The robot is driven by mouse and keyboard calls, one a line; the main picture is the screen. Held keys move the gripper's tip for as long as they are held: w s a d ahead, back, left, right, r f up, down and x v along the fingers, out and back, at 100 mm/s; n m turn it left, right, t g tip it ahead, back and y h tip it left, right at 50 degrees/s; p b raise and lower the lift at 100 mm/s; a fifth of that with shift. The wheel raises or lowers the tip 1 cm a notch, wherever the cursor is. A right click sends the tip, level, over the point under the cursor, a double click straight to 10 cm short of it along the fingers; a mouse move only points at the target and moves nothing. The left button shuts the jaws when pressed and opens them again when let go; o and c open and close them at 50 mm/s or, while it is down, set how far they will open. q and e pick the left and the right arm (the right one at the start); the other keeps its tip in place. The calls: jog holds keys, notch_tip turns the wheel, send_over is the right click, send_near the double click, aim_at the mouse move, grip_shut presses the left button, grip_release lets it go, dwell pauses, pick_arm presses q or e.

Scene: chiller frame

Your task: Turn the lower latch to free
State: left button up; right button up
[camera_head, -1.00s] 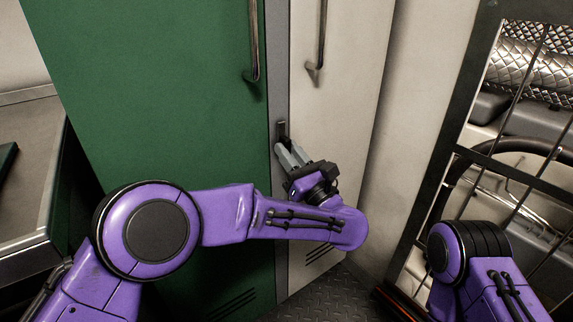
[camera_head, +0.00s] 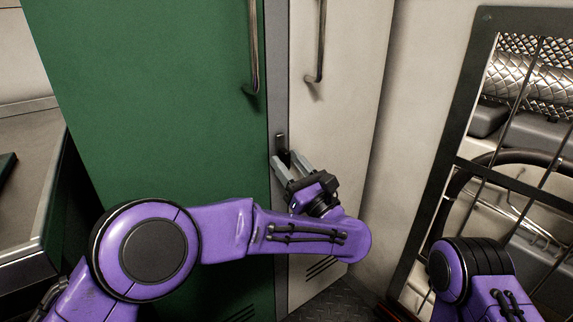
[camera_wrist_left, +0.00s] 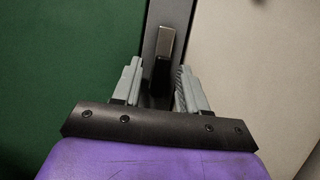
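The lower latch (camera_head: 281,142) is a small dark upright bar on the grey strip between the green door and the pale door. It also shows in the left wrist view (camera_wrist_left: 165,43), as a dark bar with a lighter face, standing upright. My left gripper (camera_head: 286,163) is open at the latch, with its two grey fingers spread to either side of its lower part. In the left wrist view the fingers (camera_wrist_left: 158,85) flank the strip, and the latch's upper part sticks out beyond them. I cannot tell whether either finger touches it. My right gripper is out of view.
The green door (camera_head: 150,100) and pale door (camera_head: 340,130) have vertical bar handles above the latch. A dark barred frame (camera_head: 478,60) with pipes behind stands at the right. A grey counter (camera_head: 35,180) stands at the left.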

aim_at(281, 140)
pick_arm(q)
notch_tip(281, 140, up, 3)
jog(key=shift+r+p, duration=0.1)
jog(key=shift+p, duration=0.4)
jog(key=s+r+p, duration=0.1)
jog(key=s+r, duration=0.8)
jog(key=s, duration=0.5)
jog(key=shift+r, duration=0.4)
